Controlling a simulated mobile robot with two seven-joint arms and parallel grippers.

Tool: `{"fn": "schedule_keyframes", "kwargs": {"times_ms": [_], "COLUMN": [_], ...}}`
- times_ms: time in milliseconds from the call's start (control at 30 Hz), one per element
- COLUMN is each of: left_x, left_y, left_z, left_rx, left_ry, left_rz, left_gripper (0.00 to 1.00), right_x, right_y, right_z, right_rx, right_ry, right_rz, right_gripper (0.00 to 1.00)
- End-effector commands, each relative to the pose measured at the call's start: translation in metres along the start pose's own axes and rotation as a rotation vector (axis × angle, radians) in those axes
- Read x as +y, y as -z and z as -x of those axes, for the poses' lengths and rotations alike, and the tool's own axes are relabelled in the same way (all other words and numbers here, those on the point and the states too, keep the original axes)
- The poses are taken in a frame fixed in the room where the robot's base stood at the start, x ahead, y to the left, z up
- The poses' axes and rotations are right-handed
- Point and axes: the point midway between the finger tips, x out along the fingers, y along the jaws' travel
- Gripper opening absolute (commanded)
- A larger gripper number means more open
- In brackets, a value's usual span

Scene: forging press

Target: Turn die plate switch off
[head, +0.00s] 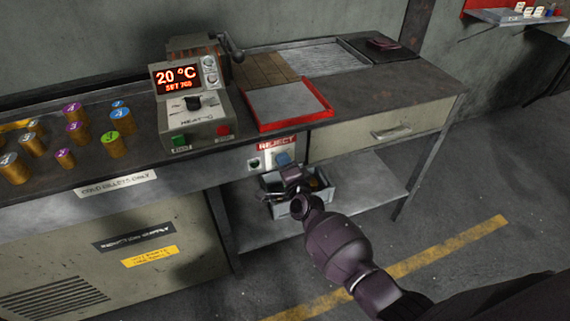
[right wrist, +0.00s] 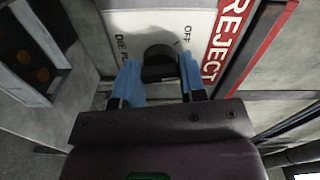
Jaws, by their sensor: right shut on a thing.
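The die plate switch (right wrist: 158,54) is a dark rotary knob on a pale plate (right wrist: 110,24) in the right wrist view. The lettering beside it reads "DIE P…", partly cut off, and "OFF". My right gripper (right wrist: 159,77) has its two blue fingertips on either side of the knob, shut on it. In the head view, my right gripper (head: 284,159) is at the bench front under the red REJECT label (head: 277,143), and it hides the knob there. The exact knob angle is hard to read. My left gripper is not in view.
A heater control box (head: 198,115) reading 20 °C stands on the bench, beside a red-rimmed tray (head: 318,117). Several billets (head: 117,146) stand at left. A grey bin (head: 322,195) sits on the shelf below my gripper. A drawer (head: 380,132) is at right.

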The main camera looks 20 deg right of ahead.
Motion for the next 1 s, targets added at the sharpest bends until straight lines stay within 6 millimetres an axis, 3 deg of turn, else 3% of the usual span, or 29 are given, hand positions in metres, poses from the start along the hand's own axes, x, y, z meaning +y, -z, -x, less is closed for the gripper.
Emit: {"fn": "schedule_keyframes", "kwargs": {"times_ms": [500,1000], "left_x": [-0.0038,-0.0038], "left_y": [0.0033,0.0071], "left_z": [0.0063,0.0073], "left_rx": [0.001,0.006], "left_ry": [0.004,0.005], "left_rz": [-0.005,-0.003], "left_gripper": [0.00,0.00], "right_x": [-0.0016,-0.0001], "right_y": [-0.0003,-0.0004], "right_z": [-0.0003,0.0000], "right_rx": [0.000,0.000], "right_ry": [0.001,0.000], "right_rz": [0.443,0.621], "right_gripper": [0.14,0.14]}}
